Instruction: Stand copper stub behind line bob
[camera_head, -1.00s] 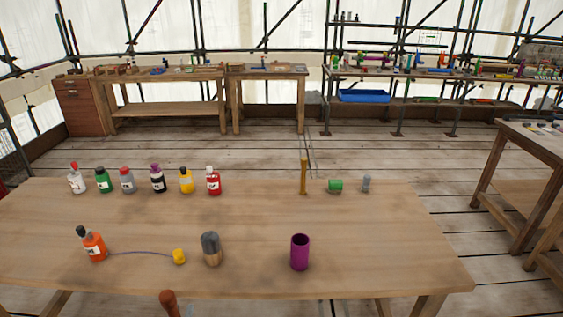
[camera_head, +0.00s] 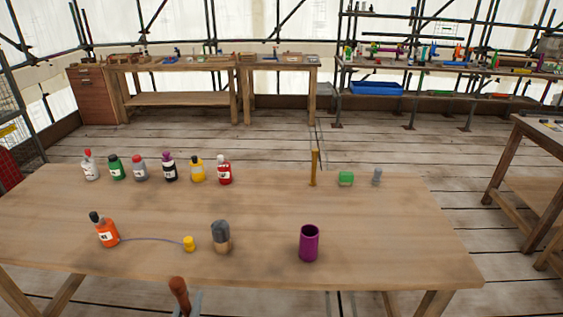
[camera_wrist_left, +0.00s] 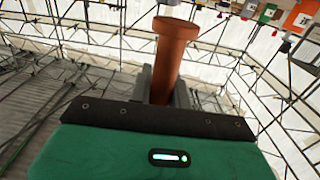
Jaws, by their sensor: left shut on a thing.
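The copper stub (camera_head: 179,291) is a reddish-brown rod at the front edge of the table in the head view. My left gripper (camera_head: 186,308) is shut on it and holds it nearly upright, slightly tilted. In the left wrist view the stub (camera_wrist_left: 172,55) stands up between the grey fingers (camera_wrist_left: 161,90). An orange bottle (camera_head: 107,232) with a dark cap stands at the front left of the table. A thin purple line runs from it to a small yellow bob (camera_head: 188,243), which is upright on the tabletop. The stub is nearer to me than the bob. My right gripper is out of view.
A grey-and-tan cylinder (camera_head: 221,237) stands right of the bob, and a purple cup (camera_head: 309,243) farther right. Several bottles line the back left. A tan post (camera_head: 314,168), green block (camera_head: 346,178) and grey piece (camera_head: 377,177) stand at the back right. The table middle (camera_head: 270,205) is clear.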

